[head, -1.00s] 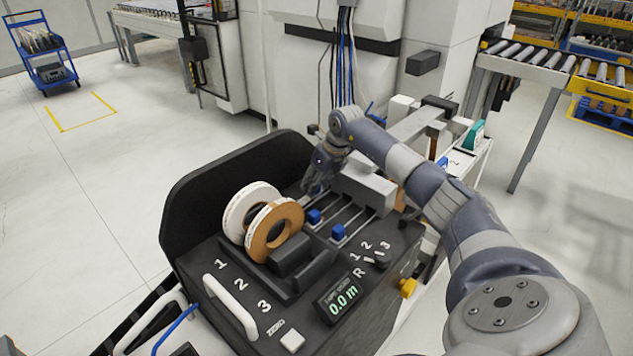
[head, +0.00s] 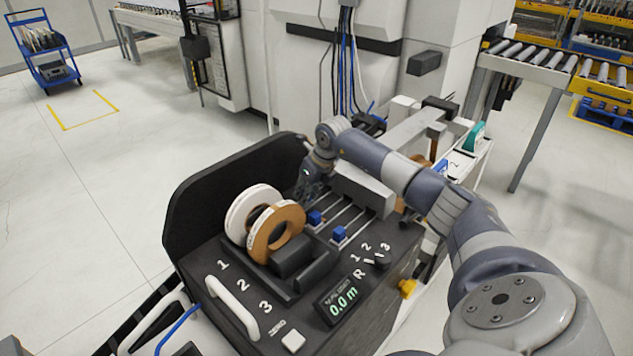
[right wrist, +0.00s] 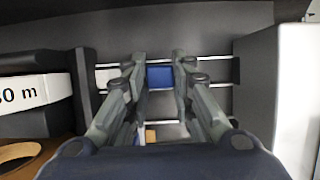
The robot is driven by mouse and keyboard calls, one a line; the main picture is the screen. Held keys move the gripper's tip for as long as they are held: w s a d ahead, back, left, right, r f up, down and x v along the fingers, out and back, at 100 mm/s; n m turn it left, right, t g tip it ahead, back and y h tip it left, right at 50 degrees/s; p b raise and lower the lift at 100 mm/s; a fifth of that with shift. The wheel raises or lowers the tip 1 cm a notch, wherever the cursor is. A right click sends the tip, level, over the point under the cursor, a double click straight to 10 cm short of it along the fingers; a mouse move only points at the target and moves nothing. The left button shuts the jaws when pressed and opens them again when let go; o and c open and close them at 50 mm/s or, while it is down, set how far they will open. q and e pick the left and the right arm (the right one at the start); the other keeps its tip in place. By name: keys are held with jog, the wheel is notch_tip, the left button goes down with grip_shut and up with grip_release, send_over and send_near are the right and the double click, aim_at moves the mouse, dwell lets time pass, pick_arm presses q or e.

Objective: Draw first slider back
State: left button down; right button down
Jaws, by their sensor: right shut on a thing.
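My right gripper (head: 308,188) reaches down at the back of the black machine (head: 215,205), over the rail farthest from me. In the right wrist view its two fingers (right wrist: 160,80) stand on either side of a blue slider block (right wrist: 160,77), shut on it. This first slider is hidden by the gripper in the head view. Two other blue sliders, one at the middle rail (head: 315,217) and one at the nearest rail (head: 338,234), sit toward the left part of their rails. My left gripper is not in view.
A white roll (head: 235,222) and a brown roll (head: 283,222) stand left of the sliders. A grey block (head: 362,190) spans the rails' right end. A display (head: 343,298) reads 0.0 m. A white handle (head: 232,307) sits in front. Open floor lies left.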

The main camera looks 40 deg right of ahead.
jog(key=a, duration=0.4)
jog(key=shift+s+a+p, duration=0.2)
jog(key=shift+a+p, duration=0.15)
jog(key=shift+a, duration=0.15)
jog(key=c, duration=1.4)
grip_release()
jog(key=shift+a, duration=0.1)
jog(key=shift+o, duration=0.2)
jog(key=v, duration=0.8)
